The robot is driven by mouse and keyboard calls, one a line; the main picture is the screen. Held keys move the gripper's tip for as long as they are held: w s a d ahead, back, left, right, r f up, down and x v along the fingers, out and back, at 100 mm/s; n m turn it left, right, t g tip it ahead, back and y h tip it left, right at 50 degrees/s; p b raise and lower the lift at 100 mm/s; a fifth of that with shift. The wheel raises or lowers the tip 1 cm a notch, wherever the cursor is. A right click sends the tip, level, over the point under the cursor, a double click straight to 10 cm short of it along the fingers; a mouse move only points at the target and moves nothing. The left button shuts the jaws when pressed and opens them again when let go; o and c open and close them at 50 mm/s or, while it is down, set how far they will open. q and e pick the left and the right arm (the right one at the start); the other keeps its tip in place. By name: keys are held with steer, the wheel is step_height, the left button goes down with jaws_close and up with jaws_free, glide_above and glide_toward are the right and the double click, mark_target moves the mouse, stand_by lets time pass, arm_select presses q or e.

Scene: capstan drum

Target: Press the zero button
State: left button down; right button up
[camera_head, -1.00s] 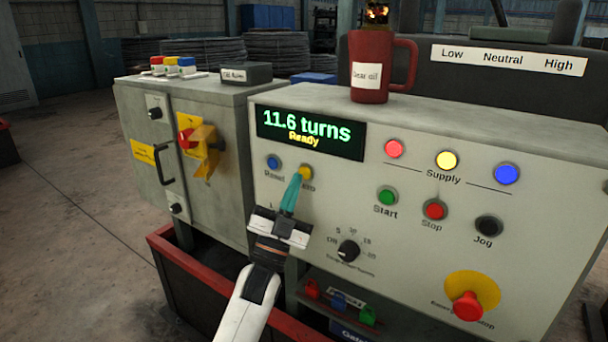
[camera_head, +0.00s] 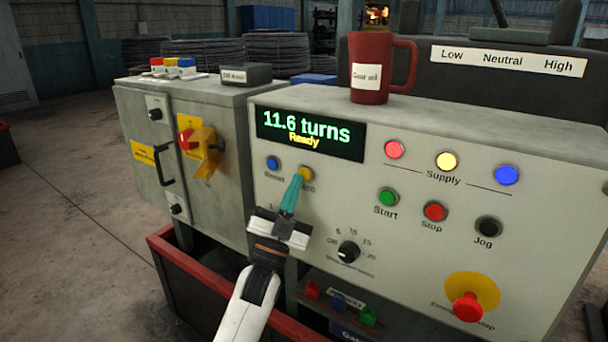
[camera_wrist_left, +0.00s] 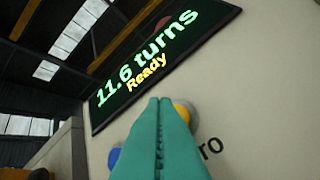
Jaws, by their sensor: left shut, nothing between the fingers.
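The zero button is a yellow round button (camera_head: 306,172) on the left part of the grey control panel (camera_head: 420,270), under the display (camera_head: 310,133) that reads "11.6 turns" and "Ready". Its label is partly covered by my fingers. My left gripper (camera_head: 297,177) is shut and empty, with its teal fingertips at the button's left edge in the head view. In the left wrist view the fingertips (camera_wrist_left: 160,102) overlap the yellow button (camera_wrist_left: 181,112). I cannot tell whether they touch it. My right gripper is not in view.
A blue Reset button (camera_head: 273,162) is just left of the yellow one. A selector knob (camera_head: 348,251) is below right, with the green Start (camera_head: 387,197) and red Stop (camera_head: 435,211) buttons farther right. A red mug (camera_head: 368,85) stands on top of the panel.

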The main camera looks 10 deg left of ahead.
arm_select(q)
steer(key=shift+w, duration=0.1)
stand_by(0.7)
steer(key=shift+w+d, duration=0.15)
steer(key=shift+w, duration=0.15)
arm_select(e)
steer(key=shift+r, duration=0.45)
arm_select(q)
steer(key=shift+w, duration=0.1)
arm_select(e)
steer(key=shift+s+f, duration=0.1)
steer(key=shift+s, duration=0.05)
